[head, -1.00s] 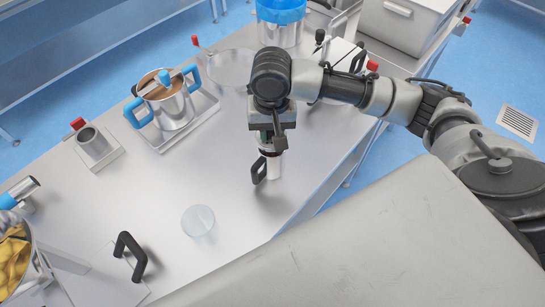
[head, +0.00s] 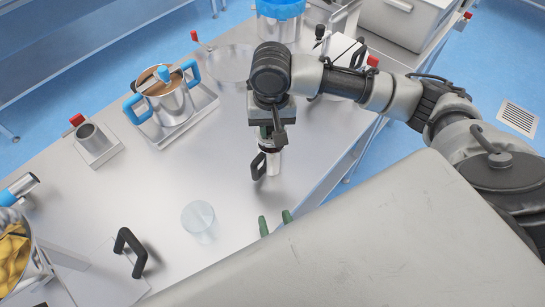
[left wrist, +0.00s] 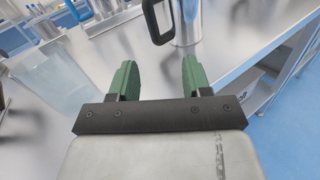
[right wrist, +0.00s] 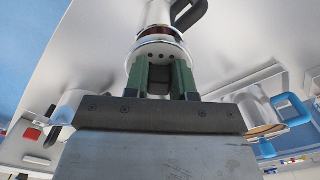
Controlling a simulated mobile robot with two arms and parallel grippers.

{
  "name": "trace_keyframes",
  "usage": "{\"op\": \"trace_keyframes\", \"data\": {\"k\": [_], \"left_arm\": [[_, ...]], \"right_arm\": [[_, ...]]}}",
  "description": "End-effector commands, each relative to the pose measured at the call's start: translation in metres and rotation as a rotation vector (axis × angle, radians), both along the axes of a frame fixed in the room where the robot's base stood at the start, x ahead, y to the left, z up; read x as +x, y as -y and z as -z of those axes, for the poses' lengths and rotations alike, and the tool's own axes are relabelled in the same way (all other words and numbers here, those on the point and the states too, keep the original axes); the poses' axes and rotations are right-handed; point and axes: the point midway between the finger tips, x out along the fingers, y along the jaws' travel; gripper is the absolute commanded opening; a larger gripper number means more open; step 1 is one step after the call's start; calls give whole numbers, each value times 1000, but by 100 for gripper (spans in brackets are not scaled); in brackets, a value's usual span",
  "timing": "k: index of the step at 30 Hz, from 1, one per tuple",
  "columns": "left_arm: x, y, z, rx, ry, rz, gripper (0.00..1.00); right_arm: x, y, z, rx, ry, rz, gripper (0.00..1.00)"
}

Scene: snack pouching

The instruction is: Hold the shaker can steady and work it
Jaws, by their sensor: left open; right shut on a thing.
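The shaker can (head: 273,163), a slim silver-white cylinder with a black side handle (head: 258,166), is under my right gripper (head: 267,132) near the table's front edge. The right wrist view shows its perforated top (right wrist: 165,50) at my right fingertips (right wrist: 160,78), which are shut on its upper end; the exact contact is partly hidden. My left gripper (head: 276,222) is open and empty, in front of the can and apart from it. In the left wrist view, the can (left wrist: 187,24) and its handle lie beyond the open green fingers (left wrist: 160,78).
A clear cup (head: 198,218) stands left of my left gripper. A lidded panel with a black handle (head: 130,252) lies at the lower left. A pot with blue handles (head: 168,100) and a small metal cup (head: 92,138) stand farther back. Table between them is clear.

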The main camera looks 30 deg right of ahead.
Motion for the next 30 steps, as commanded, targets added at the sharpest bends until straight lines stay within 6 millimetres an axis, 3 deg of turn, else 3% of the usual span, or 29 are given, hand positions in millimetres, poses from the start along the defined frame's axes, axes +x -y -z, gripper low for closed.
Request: {"op": "trace_keyframes", "data": {"k": [3, 8, 21, 30], "left_arm": [[8, -2, -6, -105, -35, -51, 48], [23, 0, -6, -130, -43, -64, 48], [102, 12, -6, -124, -40, -62, 48], [126, 16, -5, -124, -43, -61, 48]], "right_arm": [[0, 0, 0, 0, 0, 0, 2], [0, 0, 0, 0, 0, 0, 2], [0, 0, 0, 0, 0, 0, 2], [0, 0, 0, 0, 0, 0, 2]]}}
